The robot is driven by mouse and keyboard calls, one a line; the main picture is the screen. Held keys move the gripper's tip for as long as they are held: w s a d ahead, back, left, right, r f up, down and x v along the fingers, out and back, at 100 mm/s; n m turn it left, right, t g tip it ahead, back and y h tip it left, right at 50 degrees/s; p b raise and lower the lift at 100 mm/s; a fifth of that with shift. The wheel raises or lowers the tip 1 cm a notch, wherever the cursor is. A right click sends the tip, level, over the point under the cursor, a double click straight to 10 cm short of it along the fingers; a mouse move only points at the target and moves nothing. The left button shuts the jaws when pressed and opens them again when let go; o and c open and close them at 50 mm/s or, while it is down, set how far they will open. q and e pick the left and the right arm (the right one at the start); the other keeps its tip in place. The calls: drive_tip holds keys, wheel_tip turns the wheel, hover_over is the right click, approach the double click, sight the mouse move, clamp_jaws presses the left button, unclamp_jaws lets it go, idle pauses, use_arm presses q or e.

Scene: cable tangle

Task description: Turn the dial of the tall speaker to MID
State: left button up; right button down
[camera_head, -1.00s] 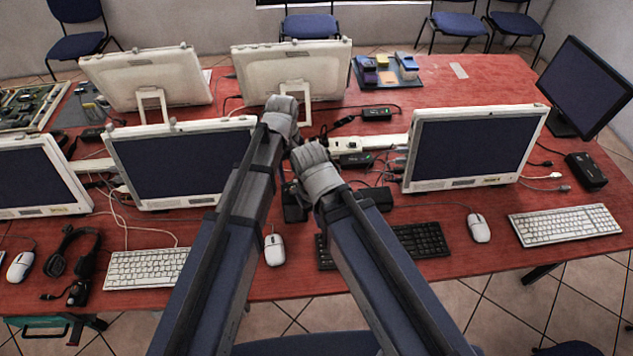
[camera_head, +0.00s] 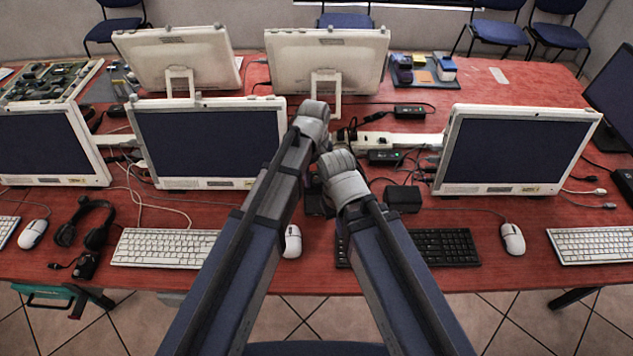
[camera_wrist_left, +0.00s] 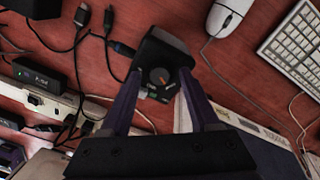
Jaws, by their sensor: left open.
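The tall speaker (camera_wrist_left: 163,52) is a black box standing on the red table in the left wrist view. Its round dark dial (camera_wrist_left: 158,76) has an orange pointer mark and faces my left gripper. The small labels around the dial are too small to read. My left gripper (camera_wrist_left: 158,90) is open, with one finger on either side in front of the dial and nothing between them. In the head view the speaker (camera_head: 315,203) is a dark block mostly hidden between my two forearms. My right wrist shows there, but its gripper is hidden behind it.
A white mouse (camera_wrist_left: 222,18) and white keyboard (camera_wrist_left: 293,45) lie near the speaker. Black cables and a white power strip (camera_wrist_left: 45,103) lie on its other side. A black box (camera_head: 403,198) and a black keyboard (camera_head: 440,247) are right of my arms. White monitors stand around.

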use_arm(q)
drive_tip(key=shift+f, duration=0.1)
clamp_jaws()
idle(0.5)
